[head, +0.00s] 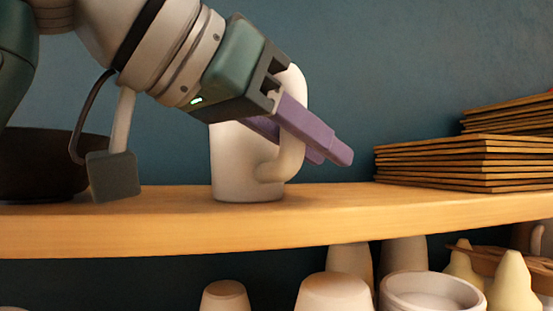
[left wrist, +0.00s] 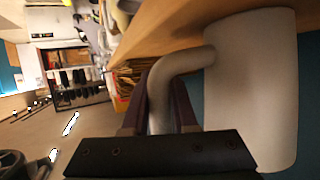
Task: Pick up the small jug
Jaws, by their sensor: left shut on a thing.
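The small jug (head: 232,168) is white and stands upright on the wooden shelf (head: 150,222) in the head view. Its loop handle (head: 296,150) faces right. My left gripper (head: 328,152) reaches in from the upper left, with its purple fingers at the handle. In the left wrist view the jug (left wrist: 250,85) fills the right side, and its handle (left wrist: 178,68) passes between the two fingers of my left gripper (left wrist: 160,100). The left gripper is shut on the handle. Part of the jug's upper body is hidden behind the gripper in the head view. My right gripper is not in view.
A dark bowl (head: 38,165) stands on the shelf at the left. A stack of thin brown boards (head: 460,165) lies on the shelf at the right. Below are upturned cups (head: 335,292), a pale bowl (head: 432,290) and pear-shaped items (head: 513,285). The shelf between jug and boards is clear.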

